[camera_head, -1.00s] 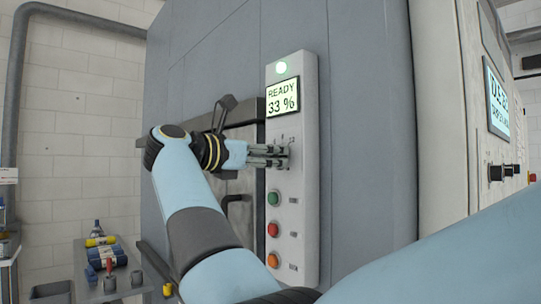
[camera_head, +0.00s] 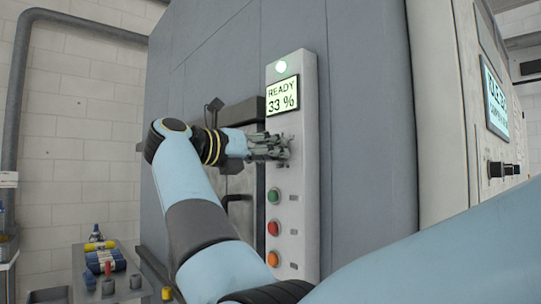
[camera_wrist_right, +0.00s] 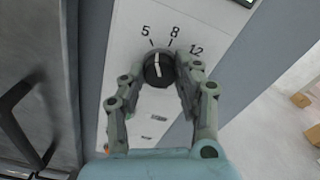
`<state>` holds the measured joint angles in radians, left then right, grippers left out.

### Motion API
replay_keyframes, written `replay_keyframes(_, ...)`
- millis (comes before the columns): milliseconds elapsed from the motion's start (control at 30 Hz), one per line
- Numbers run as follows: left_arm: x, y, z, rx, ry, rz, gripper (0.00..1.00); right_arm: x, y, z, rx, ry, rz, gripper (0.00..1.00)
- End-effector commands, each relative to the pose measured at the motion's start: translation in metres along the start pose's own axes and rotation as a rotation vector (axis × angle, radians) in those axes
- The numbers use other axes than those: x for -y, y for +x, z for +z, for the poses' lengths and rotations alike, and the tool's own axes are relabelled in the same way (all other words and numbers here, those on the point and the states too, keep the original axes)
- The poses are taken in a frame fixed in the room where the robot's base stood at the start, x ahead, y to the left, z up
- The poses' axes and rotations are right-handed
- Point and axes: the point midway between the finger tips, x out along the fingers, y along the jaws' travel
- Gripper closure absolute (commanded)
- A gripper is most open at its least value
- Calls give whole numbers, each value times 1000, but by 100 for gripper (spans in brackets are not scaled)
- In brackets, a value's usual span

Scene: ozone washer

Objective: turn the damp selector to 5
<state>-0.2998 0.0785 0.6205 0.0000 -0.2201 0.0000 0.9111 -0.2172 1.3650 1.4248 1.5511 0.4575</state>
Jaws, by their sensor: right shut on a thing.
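The damp selector (camera_wrist_right: 158,69) is a small dark round knob with a white pointer line, on a pale panel marked 5, 8 and 12. Its line points up, between the 5 and 8 marks. My right gripper (camera_wrist_right: 162,72) is shut on the knob, one finger on each side. In the head view the right gripper (camera_head: 284,151) is at the control panel (camera_head: 311,190), below the lit display (camera_head: 282,96) reading READY 33 %, and hides the knob. My left gripper is not in view.
Green (camera_head: 273,196), red (camera_head: 273,228) and orange (camera_head: 272,259) buttons sit below the gripper on the panel. A dark door handle (camera_wrist_right: 22,103) is to the left. A second cabinet (camera_head: 436,100) with a screen stands at right; a cart (camera_head: 135,292) holds bottles at lower left.

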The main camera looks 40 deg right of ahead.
Motion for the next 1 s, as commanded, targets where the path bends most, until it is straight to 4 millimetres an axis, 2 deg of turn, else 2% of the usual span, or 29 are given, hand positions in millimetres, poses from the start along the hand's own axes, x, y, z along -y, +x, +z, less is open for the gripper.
replay_keyframes(300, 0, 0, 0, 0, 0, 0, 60, 0, 0, 1, -1, -125, 0, 100)
replay_keyframes(833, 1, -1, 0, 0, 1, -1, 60, 0, 0, 2, 1, -150, 0, 100)
replay_keyframes(867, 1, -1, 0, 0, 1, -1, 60, 0, 0, 2, 1, -150, -1, 66)
replay_keyframes(1000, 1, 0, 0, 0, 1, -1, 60, 0, 0, 1, 0, -150, -1, 47)
